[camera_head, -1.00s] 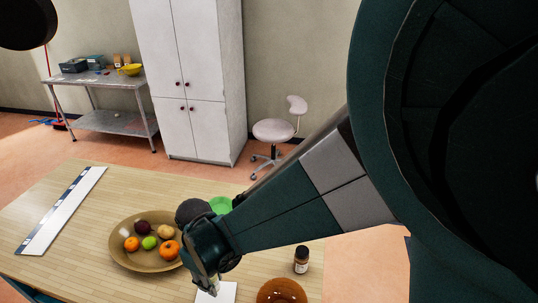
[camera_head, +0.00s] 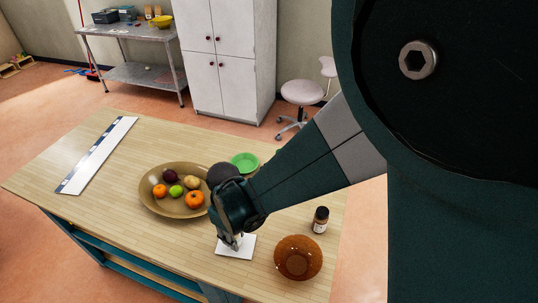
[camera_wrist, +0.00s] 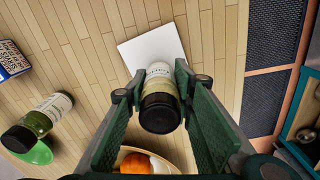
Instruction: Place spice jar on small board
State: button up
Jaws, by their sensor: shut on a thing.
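My gripper (camera_head: 232,240) points down at the small white board (camera_head: 240,253) on the wooden table. The gripper is shut on a spice jar with a black cap and a pale label. In the wrist view the jar (camera_wrist: 159,76) sits upright between the fingers, and its base overlaps the near part of the board (camera_wrist: 152,46). I cannot tell whether the jar touches the board. In the head view the jar is mostly hidden by the gripper.
The fruit bowl (camera_head: 150,204) is left of my gripper, with a green bowl (camera_head: 244,161) behind. A brown bowl (camera_head: 298,258) and dark jar (camera_head: 321,220) stand to the right. Another jar (camera_wrist: 45,116) and a blue box (camera_wrist: 12,60) show in the wrist view.

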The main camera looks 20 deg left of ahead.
jog(key=shift+f, duration=0.1)
jog(key=o, duration=1)
jog(key=shift+c, duration=0.2)
jog(key=shift+r, duration=6.15)
